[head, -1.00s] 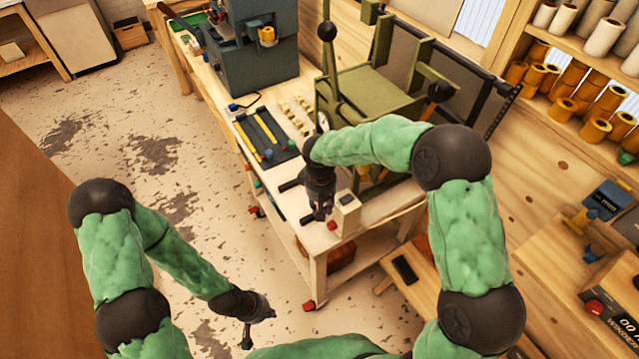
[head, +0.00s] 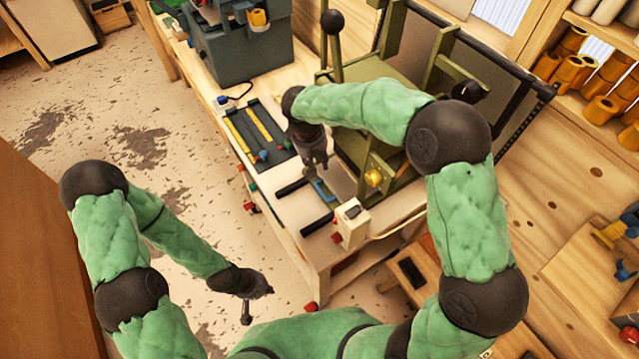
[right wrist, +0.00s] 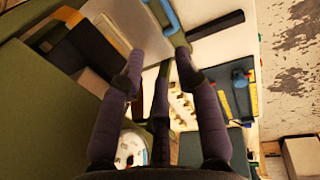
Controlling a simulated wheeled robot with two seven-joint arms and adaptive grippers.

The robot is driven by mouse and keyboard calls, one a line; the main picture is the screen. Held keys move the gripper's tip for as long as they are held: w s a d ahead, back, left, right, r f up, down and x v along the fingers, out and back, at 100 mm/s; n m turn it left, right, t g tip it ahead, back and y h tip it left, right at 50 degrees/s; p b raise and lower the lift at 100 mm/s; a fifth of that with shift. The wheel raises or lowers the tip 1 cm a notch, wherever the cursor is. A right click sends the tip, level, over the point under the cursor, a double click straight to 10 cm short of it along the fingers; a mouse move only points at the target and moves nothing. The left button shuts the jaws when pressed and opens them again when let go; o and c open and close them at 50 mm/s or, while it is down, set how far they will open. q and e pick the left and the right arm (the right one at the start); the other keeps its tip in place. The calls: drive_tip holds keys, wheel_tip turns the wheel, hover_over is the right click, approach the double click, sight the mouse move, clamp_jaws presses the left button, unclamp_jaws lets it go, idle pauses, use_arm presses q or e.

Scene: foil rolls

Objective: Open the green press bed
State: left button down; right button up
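The olive-green press (head: 385,95) stands on the right part of the workbench. A blue handle (head: 324,190) sits low at its front, on a light flat plate. It also shows in the right wrist view (right wrist: 173,24), at the top. My right gripper (head: 317,166) points down just behind the blue handle; its fingers (right wrist: 158,75) are spread, with nothing between them. The handle lies beyond the fingertips, apparently apart from them. Much of the press bed is hidden by my right arm. My left gripper (head: 247,308) hangs low over the floor, away from the bench; its fingers are too small to read.
A black tray with yellow strips (head: 250,135) lies left of my right gripper. A small cream box (head: 351,222) stands at the bench's front corner. A blue-grey machine (head: 240,40) stands at the back.

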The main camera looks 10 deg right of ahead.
drive_tip(key=f, duration=0.1)
drive_tip(key=b, duration=0.7)
approach(322, 191)
drive_tip(key=f, duration=0.2)
drive_tip(key=f+b, duration=0.1)
drive_tip(key=f, duration=0.2)
drive_tip(key=d+f+b, duration=0.1)
drive_tip(key=f, duration=0.2)
drive_tip(key=shift+w+d, duration=0.15)
drive_tip(key=shift+w, duration=0.05)
drive_tip(key=shift+c, duration=0.3)
clamp_jaws()
